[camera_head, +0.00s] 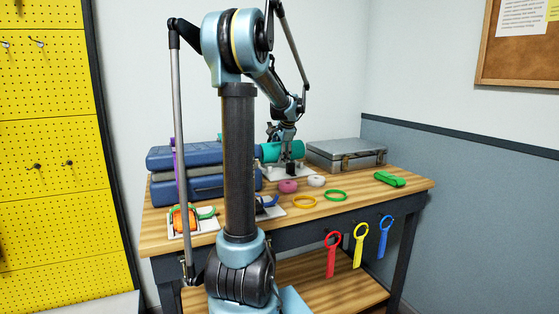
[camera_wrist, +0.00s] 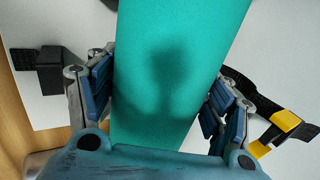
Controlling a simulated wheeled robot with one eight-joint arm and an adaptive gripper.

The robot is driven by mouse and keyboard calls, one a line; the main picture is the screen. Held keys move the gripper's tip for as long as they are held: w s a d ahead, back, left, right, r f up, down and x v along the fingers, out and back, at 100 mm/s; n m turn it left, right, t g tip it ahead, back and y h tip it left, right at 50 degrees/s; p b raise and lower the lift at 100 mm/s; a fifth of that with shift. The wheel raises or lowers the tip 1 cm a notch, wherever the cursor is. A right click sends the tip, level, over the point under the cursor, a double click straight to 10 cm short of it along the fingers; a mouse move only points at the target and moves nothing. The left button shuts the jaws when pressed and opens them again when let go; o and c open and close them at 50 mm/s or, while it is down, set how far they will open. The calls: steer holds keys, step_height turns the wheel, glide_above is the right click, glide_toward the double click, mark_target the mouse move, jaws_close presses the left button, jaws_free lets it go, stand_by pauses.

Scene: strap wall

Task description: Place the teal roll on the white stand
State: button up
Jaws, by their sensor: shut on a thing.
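The teal roll (camera_head: 270,152) is at the back of the workbench in the head view, at my gripper (camera_head: 288,155). In the wrist view the teal roll (camera_wrist: 168,75) runs up the picture between the blue finger pads of my gripper (camera_wrist: 162,100), which is shut on it. The white stand (camera_head: 290,173) shows as a pale plate below the roll and gripper in the head view. In the wrist view its white surface (camera_wrist: 40,105) lies behind the roll, with black parts on both sides. I cannot tell whether the roll touches the stand.
Blue cases (camera_head: 190,187) lie left of my arm, and a grey metal case (camera_head: 345,152) lies right of the stand. Pink tape (camera_head: 288,186), rings and a green bundle (camera_head: 389,179) sit nearby. Red, yellow and blue straps (camera_head: 358,245) hang from the front edge.

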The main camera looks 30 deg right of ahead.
steer(key=shift+f, duration=1.4)
steer(key=o, duration=0.9)
steer(key=shift+c, duration=0.2)
steer(key=v, duration=1.2)
